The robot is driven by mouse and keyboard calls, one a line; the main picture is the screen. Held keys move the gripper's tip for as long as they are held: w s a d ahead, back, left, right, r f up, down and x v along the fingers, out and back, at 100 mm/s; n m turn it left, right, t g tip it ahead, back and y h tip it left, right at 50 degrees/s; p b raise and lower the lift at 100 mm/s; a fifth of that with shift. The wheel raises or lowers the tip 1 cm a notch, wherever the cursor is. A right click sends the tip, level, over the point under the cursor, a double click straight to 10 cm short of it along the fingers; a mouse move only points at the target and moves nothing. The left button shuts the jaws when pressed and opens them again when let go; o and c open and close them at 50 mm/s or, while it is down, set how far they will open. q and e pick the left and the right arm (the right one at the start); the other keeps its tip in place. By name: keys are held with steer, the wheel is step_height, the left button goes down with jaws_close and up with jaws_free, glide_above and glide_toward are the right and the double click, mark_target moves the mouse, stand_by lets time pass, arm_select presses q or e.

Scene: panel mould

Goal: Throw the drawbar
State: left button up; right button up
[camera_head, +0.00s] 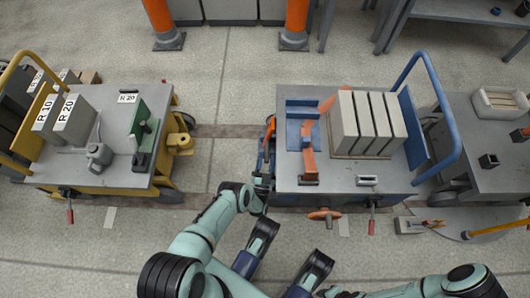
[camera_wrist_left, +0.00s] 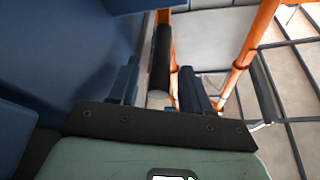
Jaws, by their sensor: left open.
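The drawbar shows as an orange bar (camera_head: 269,132) at the left end of the blue-trimmed cart (camera_head: 240,0). My left gripper (camera_head: 261,188) is low beside that end of the cart, below the orange part in the picture. In the left wrist view its open fingers (camera_wrist_left: 160,92) stand on either side of a black cylindrical grip (camera_wrist_left: 161,58), which looks like the drawbar's handle. Whether either finger touches it, I cannot tell. The grip's lower end is partly hidden.
A yellow cart (camera_head: 100,178) stands at the left, across a floor gap. Grey panels (camera_head: 366,123) and an orange clamp (camera_head: 309,151) sit on the blue-trimmed cart's top. A grey table (camera_head: 488,130) is at the right. Orange posts (camera_head: 297,18) stand behind.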

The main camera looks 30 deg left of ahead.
arm_select(q)
steer(key=shift+w+a+r, duration=0.2)
steer(key=shift+w, duration=0.25)
jaws_close()
steer(key=shift+a, duration=0.15)
